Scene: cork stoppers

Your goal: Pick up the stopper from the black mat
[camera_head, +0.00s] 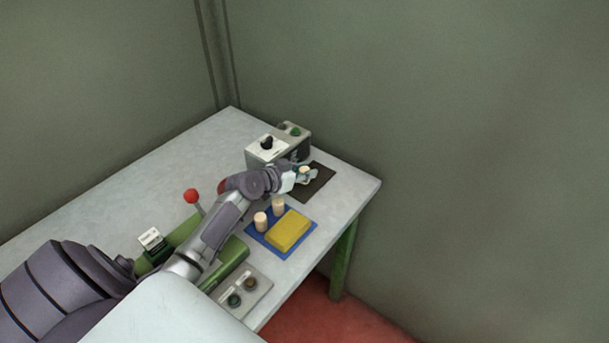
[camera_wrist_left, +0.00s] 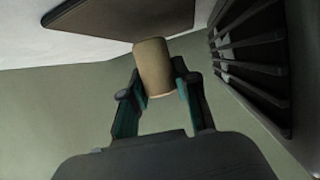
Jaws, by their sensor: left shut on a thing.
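My left gripper (camera_head: 303,176) is at the black mat (camera_head: 322,184), near the far right corner of the table. It is shut on a pale cork stopper (camera_head: 304,170). In the left wrist view the stopper (camera_wrist_left: 152,68) stands between the two fingers of the left gripper (camera_wrist_left: 160,92), and the dark mat (camera_wrist_left: 120,15) shows beside its end. I cannot tell whether the stopper touches the mat. My right gripper is not in view.
A grey box with a black knob (camera_head: 268,150) stands just behind the gripper. A red-knobbed lever (camera_head: 191,196) and a button panel (camera_head: 243,290) are nearer.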

